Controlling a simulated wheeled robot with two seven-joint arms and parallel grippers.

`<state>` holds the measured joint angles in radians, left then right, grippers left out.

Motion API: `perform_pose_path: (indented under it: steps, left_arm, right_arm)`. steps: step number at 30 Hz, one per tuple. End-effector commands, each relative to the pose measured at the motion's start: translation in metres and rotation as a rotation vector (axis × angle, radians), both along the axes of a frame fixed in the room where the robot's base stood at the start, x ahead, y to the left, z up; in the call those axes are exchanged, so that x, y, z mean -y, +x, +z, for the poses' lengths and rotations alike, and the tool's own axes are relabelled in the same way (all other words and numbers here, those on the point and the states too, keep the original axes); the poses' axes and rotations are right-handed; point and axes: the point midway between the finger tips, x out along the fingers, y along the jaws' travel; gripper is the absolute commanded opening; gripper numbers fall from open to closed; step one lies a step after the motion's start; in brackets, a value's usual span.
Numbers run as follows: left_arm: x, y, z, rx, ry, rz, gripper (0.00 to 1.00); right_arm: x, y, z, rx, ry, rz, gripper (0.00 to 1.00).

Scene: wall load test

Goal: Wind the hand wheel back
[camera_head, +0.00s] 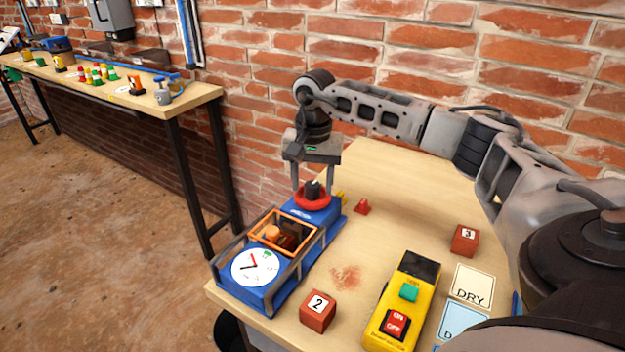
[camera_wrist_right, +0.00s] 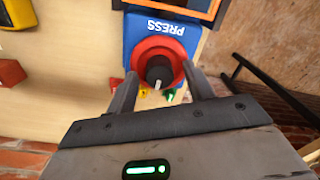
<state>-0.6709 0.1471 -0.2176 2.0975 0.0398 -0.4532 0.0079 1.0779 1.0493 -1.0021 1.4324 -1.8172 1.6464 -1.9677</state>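The hand wheel (camera_head: 314,202) is red with a black hub and sits on the far end of a blue press (camera_head: 325,215). Its red ring (camera_wrist_right: 143,55) and black hub also show in the right wrist view, beside the label PRESS. My right gripper (camera_head: 312,186) points down over the wheel. Its fingers are wide apart, one on each side of the hub near the red rim. I cannot tell whether they touch the rim. A round white dial (camera_head: 254,267) with a red hand is on the press's near end. My left gripper is not in view.
An orange frame (camera_head: 283,231) stands on the press. Red blocks numbered 2 (camera_head: 317,312) and 3 (camera_head: 464,240), a yellow switch box (camera_head: 402,303), a DRY card (camera_head: 471,286) and a small red piece (camera_head: 361,206) share the table (camera_head: 385,185). A brick wall is behind.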

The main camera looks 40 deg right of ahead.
Motion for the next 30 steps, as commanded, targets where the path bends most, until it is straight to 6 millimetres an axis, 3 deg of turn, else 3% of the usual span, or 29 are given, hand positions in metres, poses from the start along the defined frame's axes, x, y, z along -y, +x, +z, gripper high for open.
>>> perform_pose_path:
  steps: [8, 13, 30]
  left_arm:
    - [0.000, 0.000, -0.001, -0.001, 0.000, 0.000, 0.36]
    - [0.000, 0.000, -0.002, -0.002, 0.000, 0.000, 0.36]
    - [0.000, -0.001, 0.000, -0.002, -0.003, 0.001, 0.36]
  right_arm:
    - [0.000, 0.000, 0.000, -0.001, -0.002, 0.000, 0.52]
    - [0.000, 0.000, 0.014, 0.001, -0.002, 0.000, 0.52]
    - [0.002, -0.002, 0.140, 0.003, -0.001, 0.000, 0.52]
